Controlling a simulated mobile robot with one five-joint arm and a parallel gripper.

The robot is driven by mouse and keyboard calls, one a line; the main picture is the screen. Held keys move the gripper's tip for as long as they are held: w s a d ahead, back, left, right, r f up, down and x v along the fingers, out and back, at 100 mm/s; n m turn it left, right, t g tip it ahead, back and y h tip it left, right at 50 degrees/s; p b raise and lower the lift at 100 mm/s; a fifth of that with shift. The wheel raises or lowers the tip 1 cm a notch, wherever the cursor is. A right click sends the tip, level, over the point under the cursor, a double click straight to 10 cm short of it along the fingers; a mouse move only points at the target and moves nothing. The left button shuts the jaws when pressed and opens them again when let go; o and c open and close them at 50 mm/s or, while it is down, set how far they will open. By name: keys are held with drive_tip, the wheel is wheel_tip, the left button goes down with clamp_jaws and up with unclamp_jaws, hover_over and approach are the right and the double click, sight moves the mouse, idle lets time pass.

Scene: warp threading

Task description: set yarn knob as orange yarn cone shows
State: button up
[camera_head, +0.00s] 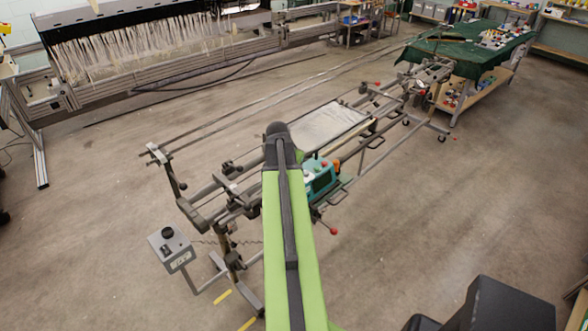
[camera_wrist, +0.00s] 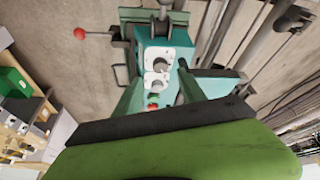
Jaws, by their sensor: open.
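A teal control box (camera_head: 320,178) sits on the near side of the long metal frame in the head view. The wrist view shows a teal box (camera_wrist: 149,58) with a white panel carrying round dials (camera_wrist: 160,65) and a red button (camera_wrist: 153,106). I cannot tell which part is the yarn knob. A green part with a dark edge, seemingly my gripper (camera_wrist: 160,122), fills the bottom of the wrist view. It looks open, with nothing visibly held. My arm hides its end in the head view.
A lever with a red ball (camera_wrist: 80,34) sticks out beside the box. A grey panel with a black knob (camera_head: 171,246) stands at the frame's left end. A green-covered table (camera_head: 465,50) stands at the back right. The floor at right is mostly clear.

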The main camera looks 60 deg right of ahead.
drive_tip(key=p+v, duration=0.9)
drive_tip(key=v, duration=0.3)
drive_tip(key=shift+r+p, duration=0.2)
drive_tip(key=shift+p, duration=0.15)
drive_tip(key=shift+w, duration=0.1)
drive_tip(key=w+a+f+n+t+y+b, duration=0.1)
drive_tip(key=w+a+f+n+b, duration=0.1)
drive_tip(key=w+a+f+b, duration=0.5)
drive_tip(key=w+a+f+n+b, duration=0.1)
drive_tip(key=w+a+n, duration=0.1)
drive_tip(key=w+a, duration=0.65)
drive_tip(key=w+a+f+n+t+y+b, duration=0.1)
drive_tip(key=w+a+f+n+b, duration=0.25)
drive_tip(key=a, duration=0.85)
drive_tip(key=s+a+f+n+y+b, duration=0.1)
drive_tip(key=a+f+n, duration=0.1)
drive_tip(key=a, duration=0.6)
drive_tip(key=s+a+f+n+g+b, duration=0.1)
drive_tip(key=a+n, duration=0.3)
drive_tip(key=a, duration=0.4)
drive_tip(key=s+a+f+n+g+y+b, duration=0.1)
drive_tip(key=a+f+n+b, duration=0.2)
drive_tip(key=a, duration=0.6)
drive_tip(key=shift+s+f+n+y, duration=0.3)
drive_tip(key=shift+s+f+n, duration=0.05)
drive_tip(key=shift+s, duration=0.05)
